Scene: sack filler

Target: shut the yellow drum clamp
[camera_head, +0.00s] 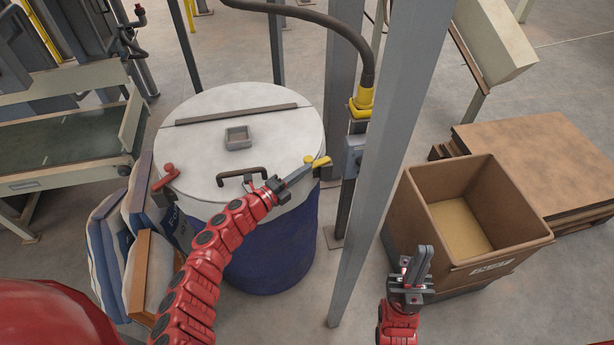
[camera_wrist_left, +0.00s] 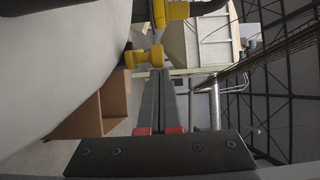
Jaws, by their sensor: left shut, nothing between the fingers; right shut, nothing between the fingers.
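The drum (camera_head: 262,240) is blue with a white lid (camera_head: 200,108). A small yellow clamp (camera_head: 318,161) sits at the lid's right rim. A red clamp (camera_head: 166,176) sits at the left rim. My left gripper (camera_head: 303,172) is shut and empty, its fingertips close beside the yellow clamp; I cannot tell whether they touch. In the left wrist view, a yellow part that looks like this clamp (camera_wrist_left: 145,57) is just beyond the fingertips, beside the pale drum lid. My right gripper (camera_head: 424,256) is shut and empty, in front of the brown bin, away from the drum.
A grey post (camera_head: 385,150) stands right of the drum, with a yellow fitting (camera_head: 361,103) and dark hose behind it. An open brown bin (camera_head: 402,211) is at the right, before a wooden pallet stack (camera_head: 540,150). Sacks (camera_head: 108,235) lean left of the drum.

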